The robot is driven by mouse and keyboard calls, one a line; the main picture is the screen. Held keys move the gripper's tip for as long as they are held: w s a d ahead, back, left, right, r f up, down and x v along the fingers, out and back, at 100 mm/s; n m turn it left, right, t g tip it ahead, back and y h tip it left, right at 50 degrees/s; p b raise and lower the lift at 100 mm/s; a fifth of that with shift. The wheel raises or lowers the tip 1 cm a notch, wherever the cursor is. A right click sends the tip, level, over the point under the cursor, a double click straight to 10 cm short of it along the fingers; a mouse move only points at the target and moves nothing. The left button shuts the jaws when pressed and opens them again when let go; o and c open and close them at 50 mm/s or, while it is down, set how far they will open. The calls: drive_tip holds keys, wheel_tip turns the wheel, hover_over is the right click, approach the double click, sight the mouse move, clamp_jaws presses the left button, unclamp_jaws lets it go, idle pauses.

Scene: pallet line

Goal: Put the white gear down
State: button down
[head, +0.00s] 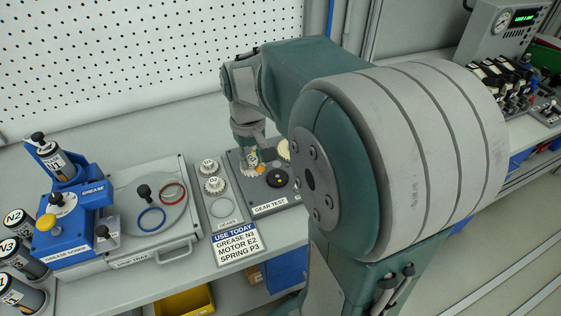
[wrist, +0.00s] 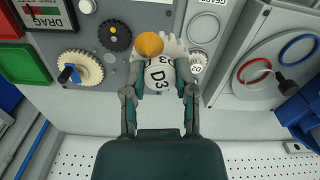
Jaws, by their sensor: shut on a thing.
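My gripper (wrist: 160,72) is shut on the white gear (wrist: 166,78), marked D3, with a finger on each side. In the head view my gripper (head: 250,158) is over the left part of the grey gear test board (head: 248,194). An orange rounded piece (wrist: 150,44) shows beside the held gear; it also shows in the head view (head: 260,169). The gap between the held gear and the board is hard to judge.
The gears tray (head: 238,214) left of the board holds two white gears (head: 209,167) (head: 214,186) and has an empty ring-marked spot (head: 222,207). Further left are the lube tray (head: 180,235) with red and blue rings and the blue grease press (head: 75,235).

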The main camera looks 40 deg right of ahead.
drive_tip(key=w+d+f, duration=0.4)
drive_tip(key=w+d, duration=0.1)
drive_tip(key=d, duration=0.2)
hover_over(277, 164)
wheel_tip(277, 164, down, 5)
drive_tip(key=shift+s+a+f, duration=0.1)
drive_tip(key=shift+s, duration=0.05)
drive_tip(key=shift+f, duration=0.3)
drive_tip(key=f, duration=0.3)
drive_tip(key=shift+w+f, duration=0.1)
drive_tip(key=shift+w, duration=0.1)
drive_tip(key=shift+c, duration=2)
unclamp_jaws()
drive_tip(key=shift+f, duration=0.15)
